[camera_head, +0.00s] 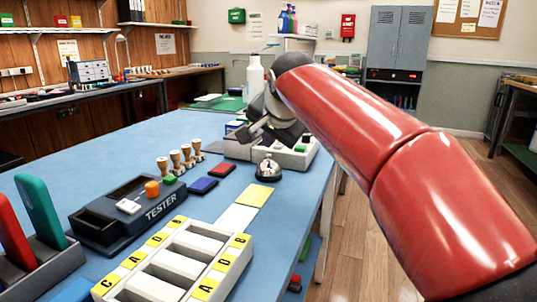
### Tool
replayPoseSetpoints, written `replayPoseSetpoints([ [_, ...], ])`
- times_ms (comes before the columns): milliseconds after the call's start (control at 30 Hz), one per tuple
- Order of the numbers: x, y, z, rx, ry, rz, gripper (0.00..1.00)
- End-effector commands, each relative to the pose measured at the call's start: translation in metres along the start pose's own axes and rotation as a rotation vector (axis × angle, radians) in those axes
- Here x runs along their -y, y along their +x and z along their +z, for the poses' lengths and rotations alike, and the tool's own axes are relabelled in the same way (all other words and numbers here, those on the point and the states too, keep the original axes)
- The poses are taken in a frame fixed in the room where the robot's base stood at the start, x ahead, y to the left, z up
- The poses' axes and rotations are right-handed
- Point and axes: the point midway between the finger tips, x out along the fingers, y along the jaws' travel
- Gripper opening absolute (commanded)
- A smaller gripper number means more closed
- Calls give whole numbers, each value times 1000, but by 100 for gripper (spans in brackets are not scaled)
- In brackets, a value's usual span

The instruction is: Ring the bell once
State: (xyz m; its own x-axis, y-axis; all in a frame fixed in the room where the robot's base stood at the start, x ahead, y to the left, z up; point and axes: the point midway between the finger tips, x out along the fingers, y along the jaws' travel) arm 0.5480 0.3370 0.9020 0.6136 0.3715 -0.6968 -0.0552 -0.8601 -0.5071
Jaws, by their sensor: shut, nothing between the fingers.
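The bell (268,172), a small silver dome on a dark base, stands on the blue table near its right edge, beyond a yellow pad. My gripper (250,136) is shut and empty at the end of my red arm. In the picture it shows just above and slightly left of the bell, with a visible gap between them. The bell is fully in view. How far my gripper is from it in depth is hard to tell.
A grey compartment tray (298,158) lies behind the bell. Stamps (175,160), a dark tester box (112,222), a lettered sorting tray (150,287) and a phone rack (42,264) stand to the left and front. A white bottle (255,78) stands behind my gripper.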

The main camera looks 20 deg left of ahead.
Motion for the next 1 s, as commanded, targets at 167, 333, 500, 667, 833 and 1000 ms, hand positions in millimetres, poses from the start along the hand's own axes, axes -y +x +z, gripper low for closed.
replayPoseSetpoints([
  [167, 0, 0, 0, 0, 0, 0, 0],
  [333, 0, 0, 0, 0, 0, 0, 0],
  [500, 0, 0, 0, 0, 0, 0, 0],
  [667, 0, 0, 0, 0, 0, 0, 0],
  [833, -2, 2, 2, 0, 0, 0, 0],
  [1000, -4, 6, 4, 0, 0, 0, 0],
])
